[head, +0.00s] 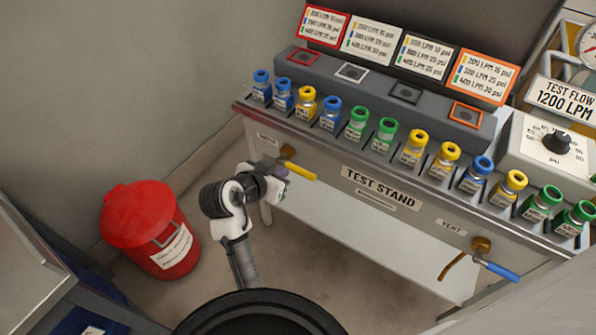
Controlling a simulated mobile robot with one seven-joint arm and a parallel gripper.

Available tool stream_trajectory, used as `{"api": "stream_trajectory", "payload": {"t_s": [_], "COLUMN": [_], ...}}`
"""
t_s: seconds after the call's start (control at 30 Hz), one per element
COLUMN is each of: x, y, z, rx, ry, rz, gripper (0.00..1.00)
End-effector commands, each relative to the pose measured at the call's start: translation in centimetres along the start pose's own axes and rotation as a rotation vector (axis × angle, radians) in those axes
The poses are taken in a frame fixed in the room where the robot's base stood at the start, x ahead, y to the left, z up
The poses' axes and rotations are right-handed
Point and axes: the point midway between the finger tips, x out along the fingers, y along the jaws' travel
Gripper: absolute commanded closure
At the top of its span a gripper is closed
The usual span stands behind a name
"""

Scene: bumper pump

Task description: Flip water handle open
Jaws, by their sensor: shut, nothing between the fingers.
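The test stand (345,172) is a grey metal bench. On its front face, at the left end, a brass valve (287,152) sits beside a small label that seems to read "WATER". A yellow handle (301,173) extends from near this valve, to the right and slightly down. My gripper (281,170) is at the left part of the yellow handle, partly blending with it. It is shut and holds nothing. Whether the fingers touch the handle is too small to tell.
A second valve labelled "VENT" has a blue handle (498,270) at the right. Several coloured bottles (387,130) line the bench top. A red bin (150,228) stands on the floor at left. Floor is free between bin and stand.

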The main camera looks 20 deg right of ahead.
Motion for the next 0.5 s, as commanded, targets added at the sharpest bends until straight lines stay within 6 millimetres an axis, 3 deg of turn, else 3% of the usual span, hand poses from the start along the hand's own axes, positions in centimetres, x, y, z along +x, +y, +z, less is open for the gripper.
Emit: {"api": "stream_trajectory", "payload": {"t_s": [0.23,0.5], "x": [2.3,8.1], "y": [0.1,0.0], "z": [-0.1,-0.2], "rx": [-0.001,-0.001], "ry": [-0.002,-0.002], "rz": [0.003,0.001], "gripper": [1.00,1.00]}}
